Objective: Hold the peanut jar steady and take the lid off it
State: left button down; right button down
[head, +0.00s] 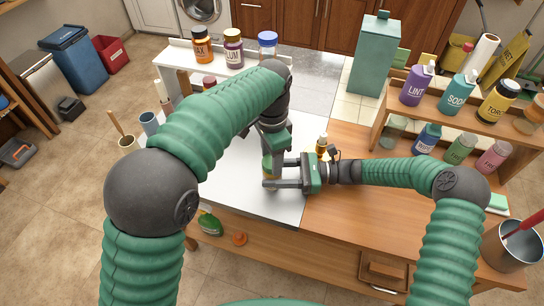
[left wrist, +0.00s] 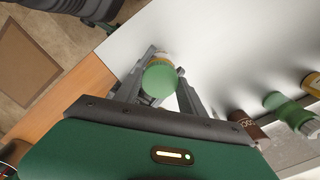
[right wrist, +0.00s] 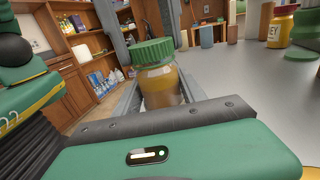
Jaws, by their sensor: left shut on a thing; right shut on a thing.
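The peanut jar (right wrist: 160,88) is clear with tan contents and stands upright, with its green lid (right wrist: 153,51) on top in the right wrist view. In the head view the jar (head: 268,168) is small and partly hidden by my grippers at the white worktop's front. My right gripper (head: 272,174) comes from the right and is shut on the jar's body. My left gripper (head: 270,152) reaches down from above and is shut on the lid; the left wrist view looks down on the lid (left wrist: 159,80) between its fingers. I see no gap between lid and jar.
A small amber bottle (head: 321,144) stands close behind my right gripper. A white shelf (head: 185,55) with jars is at the back left, and a wooden rack (head: 440,105) of bottles at the right. The wooden worktop (head: 340,215) is clear in front.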

pick_arm(q)
jog(key=n, duration=0.6)
jog(key=shift+d+n, duration=0.25)
jog(key=shift+n, duration=0.15)
pick_arm(e)
jog(key=shift+s+a, duration=0.1)
pick_arm(q)
jog(key=n, duration=0.3)
jog(key=shift+n, duration=0.3)
jog(key=n, duration=0.6)
jog(key=shift+r, duration=0.1)
jog(key=n, duration=0.6)
jog(key=shift+w, duration=0.1)
pick_arm(e)
jog(key=shift+s, duration=0.1)
pick_arm(q)
jog(key=c, duration=0.9)
grip_release()
pick_arm(e)
jog(key=shift+a, duration=0.1)
pick_arm(q)
jog(key=shift+o, duration=1.1)
jog(key=shift+a, duration=0.1)
